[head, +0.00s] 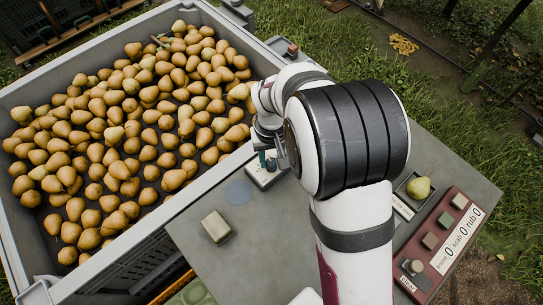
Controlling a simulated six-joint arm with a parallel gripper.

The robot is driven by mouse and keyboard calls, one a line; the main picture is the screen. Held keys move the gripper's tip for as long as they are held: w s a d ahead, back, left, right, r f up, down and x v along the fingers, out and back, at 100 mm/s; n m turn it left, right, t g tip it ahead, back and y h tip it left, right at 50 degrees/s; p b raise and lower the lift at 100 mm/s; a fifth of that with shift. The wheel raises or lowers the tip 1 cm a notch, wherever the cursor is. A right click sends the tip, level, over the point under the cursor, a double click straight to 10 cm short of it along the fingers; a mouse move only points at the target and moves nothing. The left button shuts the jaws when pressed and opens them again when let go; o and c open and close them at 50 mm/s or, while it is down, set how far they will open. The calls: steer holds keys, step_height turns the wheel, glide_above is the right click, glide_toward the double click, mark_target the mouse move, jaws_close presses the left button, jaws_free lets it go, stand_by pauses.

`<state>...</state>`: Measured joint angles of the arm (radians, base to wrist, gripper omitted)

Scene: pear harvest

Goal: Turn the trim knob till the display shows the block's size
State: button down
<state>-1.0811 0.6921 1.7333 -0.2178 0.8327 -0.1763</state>
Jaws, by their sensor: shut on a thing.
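My gripper (271,159) points down over a small pale box (267,180) near the table's left edge, beside the pear bin. It is shut on a small teal upright piece on top of this box, which looks like the trim knob (263,157). My wrist and fingers cover part of the box. I cannot make out a display reading there. A beige block (217,226) lies on the grey table to the lower left of the box, apart from it.
A large grey bin (150,225) full of pears stands at left. My arm covers the table's middle.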

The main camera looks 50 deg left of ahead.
mark_target(272, 162)
steer(key=shift+m, duration=2.1)
steer(key=c, duration=0.5)
jaws_free()
steer(key=shift+c, duration=0.2)
steer(key=shift+r, duration=0.1)
step_height(272, 162, up, 16)
steer(key=shift+f, duration=0.2)
